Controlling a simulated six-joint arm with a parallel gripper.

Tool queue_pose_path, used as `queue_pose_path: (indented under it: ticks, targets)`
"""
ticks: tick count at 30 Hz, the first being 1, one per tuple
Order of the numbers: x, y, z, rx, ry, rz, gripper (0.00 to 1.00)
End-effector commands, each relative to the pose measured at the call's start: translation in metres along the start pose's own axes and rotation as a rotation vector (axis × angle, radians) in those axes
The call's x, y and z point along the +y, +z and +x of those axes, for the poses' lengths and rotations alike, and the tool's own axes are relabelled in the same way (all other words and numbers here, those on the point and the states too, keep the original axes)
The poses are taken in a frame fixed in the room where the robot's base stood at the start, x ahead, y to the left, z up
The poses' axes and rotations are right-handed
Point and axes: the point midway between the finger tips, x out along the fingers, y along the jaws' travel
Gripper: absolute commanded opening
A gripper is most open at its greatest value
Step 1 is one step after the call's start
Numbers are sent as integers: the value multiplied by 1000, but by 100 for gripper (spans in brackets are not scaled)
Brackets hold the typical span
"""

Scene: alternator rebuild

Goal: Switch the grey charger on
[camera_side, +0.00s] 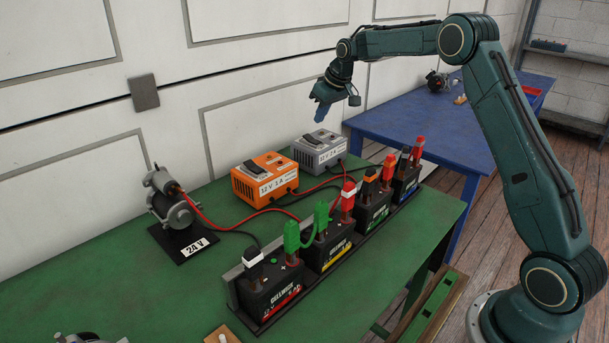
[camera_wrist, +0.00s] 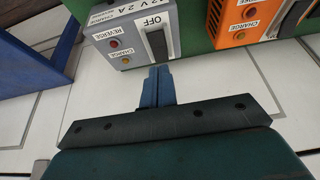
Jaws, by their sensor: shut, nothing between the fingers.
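The grey charger (camera_side: 322,155) stands on the green bench at the back right, beside an orange charger. In the wrist view the grey charger (camera_wrist: 112,40) shows a "12 V 2 A" label, a red lamp by REVERSE and a yellowish lamp by CHARGE. Its black rocker switch (camera_wrist: 158,44) is next to an OFF label. My gripper (camera_side: 320,115) is above the grey charger, apart from it in the side view. In the wrist view my gripper's blue fingers (camera_wrist: 157,74) are together and empty, with the tips just below the switch in the picture.
The orange charger (camera_side: 265,184) stands close by on the left. Several black batteries (camera_side: 330,246) with coloured clamps stand in a row in front, with red and black cables between. An alternator marked 24 V (camera_side: 172,208) is at the left. A blue table (camera_side: 430,125) is behind.

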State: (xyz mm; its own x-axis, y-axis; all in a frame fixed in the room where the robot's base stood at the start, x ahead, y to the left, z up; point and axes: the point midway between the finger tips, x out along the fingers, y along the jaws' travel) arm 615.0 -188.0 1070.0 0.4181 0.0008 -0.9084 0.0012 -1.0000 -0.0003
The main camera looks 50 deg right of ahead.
Motion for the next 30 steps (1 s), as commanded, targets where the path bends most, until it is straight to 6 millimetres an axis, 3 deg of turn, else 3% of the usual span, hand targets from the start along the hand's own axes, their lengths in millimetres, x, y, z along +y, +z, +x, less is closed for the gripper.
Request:
queue_pose_path:
  ticks: [6,13,30]
  targets:
    - [1,0,-39,3,1,2,0]
    - [1,0,-65,2,1,1,0]
    - [0,-1,-74,1,0,1,0]
